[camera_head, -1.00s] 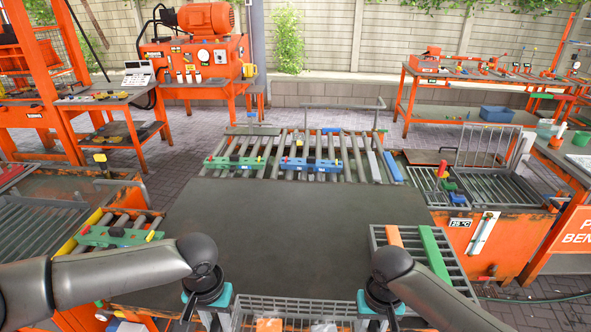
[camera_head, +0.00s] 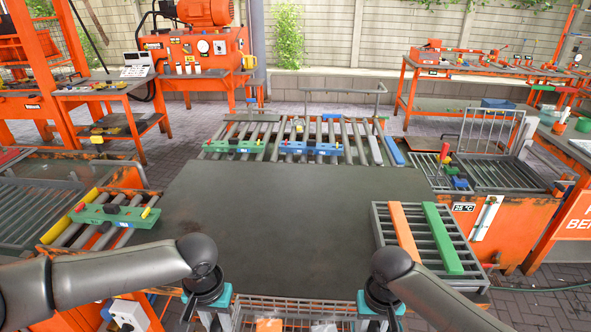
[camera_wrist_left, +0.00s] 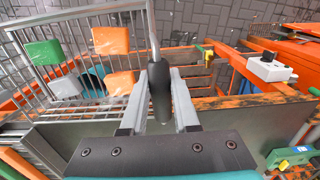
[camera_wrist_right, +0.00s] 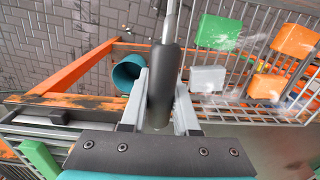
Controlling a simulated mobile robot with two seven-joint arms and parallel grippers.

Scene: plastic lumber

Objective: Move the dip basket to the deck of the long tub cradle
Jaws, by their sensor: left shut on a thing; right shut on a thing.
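The dip basket (camera_head: 285,303) is a grey wire basket at the bottom edge of the head view, partly cut off. It holds orange, green and white blocks, seen in the left wrist view (camera_wrist_left: 70,90) and right wrist view (camera_wrist_right: 240,106). My left gripper (camera_wrist_left: 160,85) is shut on a dark grip of the basket at one end. My right gripper (camera_wrist_right: 160,85) is shut on the dark grip at the other end. Green (camera_head: 238,146) and blue (camera_head: 312,149) cradles lie on the rear rollers. Another green cradle (camera_head: 115,215) lies on the left rollers. I cannot tell which is the long tub cradle.
A bare dark tabletop (camera_head: 285,215) lies ahead. A slatted rack (camera_head: 462,222) with orange and green slats stands at its right. An orange tank (camera_head: 525,215) with a raised wire grid is beyond it. An orange motor machine (camera_head: 195,50) stands at the back.

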